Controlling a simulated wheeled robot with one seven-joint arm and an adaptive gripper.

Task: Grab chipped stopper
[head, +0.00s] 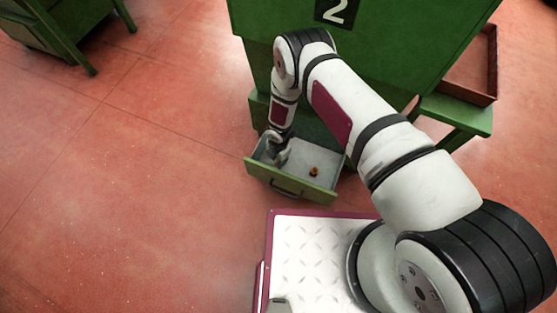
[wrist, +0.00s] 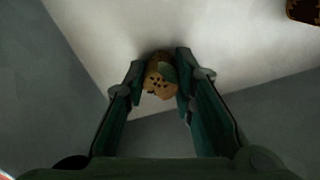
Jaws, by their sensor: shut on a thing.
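A tan cork stopper with dark pits (wrist: 159,80) is between my gripper's fingertips in the wrist view. My gripper (wrist: 160,84) is shut on it, with a finger touching each side. The stopper is close to the pale drawer floor; I cannot tell whether it touches it. In the head view my gripper (head: 276,152) reaches down into the left part of an open green drawer (head: 288,187), and the held stopper is hidden there. Another brown stopper (head: 314,171) stands in the drawer to the right of my gripper; its edge shows at the wrist view's top right (wrist: 305,10).
The drawer walls rise close around my gripper. A green cabinet marked 2 (head: 375,50) stands behind the drawer. A green bench (head: 458,112) with a reddish tray (head: 482,62) is at right. Red floor (head: 130,190) lies open at left.

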